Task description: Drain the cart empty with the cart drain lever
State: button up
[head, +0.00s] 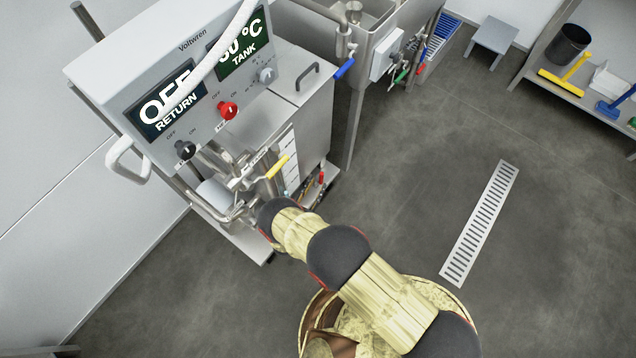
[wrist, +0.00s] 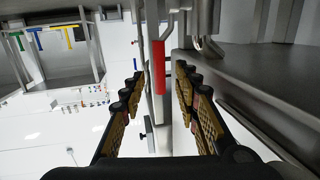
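The cart (head: 312,112) is a steel cabinet with a control panel (head: 190,85) reading "OFF RETURN" and a partly covered "°C TANK". A red lever (head: 321,177) sits low on its right side. A yellow lever (head: 278,167) is higher, at the pipework. In the wrist view a red handle (wrist: 158,66) lies between the fingers of my gripper (wrist: 159,80), with gaps on both sides. It looks like the low red lever, but no label is readable. My gripper is open and holds nothing. In the head view my wrist hides most of it.
A steel sink unit (head: 372,50) with a blue lever (head: 344,68) stands behind the cart. A floor drain grate (head: 480,223) lies to the right. A shelf (head: 575,90) with a black bucket (head: 568,44) stands at the far right. The floor between is clear.

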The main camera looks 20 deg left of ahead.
jog(key=v, duration=0.9)
jog(key=shift+s, duration=0.35)
jog(key=shift+a, duration=0.15)
